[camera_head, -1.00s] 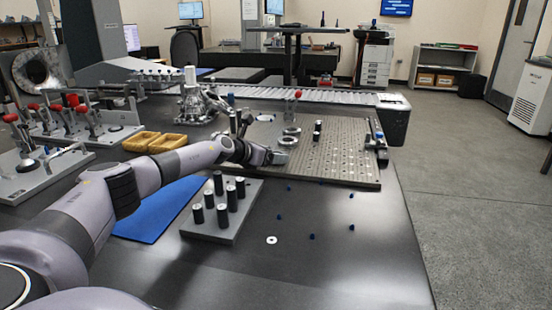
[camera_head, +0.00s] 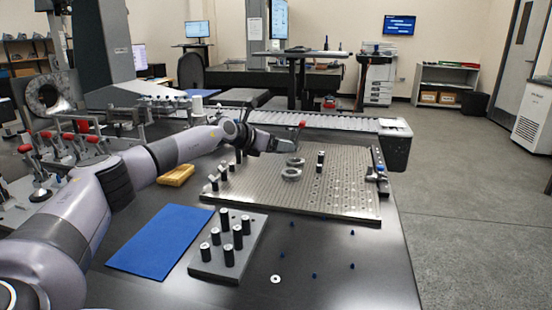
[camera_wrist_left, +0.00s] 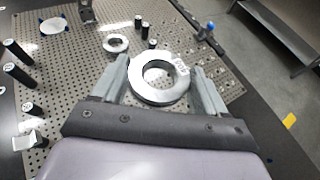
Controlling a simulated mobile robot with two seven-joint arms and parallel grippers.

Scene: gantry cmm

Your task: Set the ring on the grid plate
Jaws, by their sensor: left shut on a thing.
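The pale metal ring (camera_wrist_left: 160,97) lies between the two fingers of my left gripper (camera_wrist_left: 163,84) in the left wrist view, and the gripper is shut on it. Its dark lettering faces the camera. The perforated grid plate (camera_wrist_left: 85,75) is beneath; the ring's height above it is unclear. A second, smaller-looking ring (camera_wrist_left: 106,44) sits on the plate farther off. In the head view my left gripper (camera_head: 288,145) is over the grid plate (camera_head: 345,200). Two ring shapes show just below it there; which is held is hard to tell. My right gripper is not visible.
Black posts (camera_head: 320,161) stand on the plate right of the rings. A blue-topped clamp (camera_head: 379,172) is at its right edge. Short black pins (camera_wrist_left: 20,50) stand along the other side. A pin block (camera_head: 215,262) and blue mat (camera_head: 160,240) lie in front. Much of the plate is bare.

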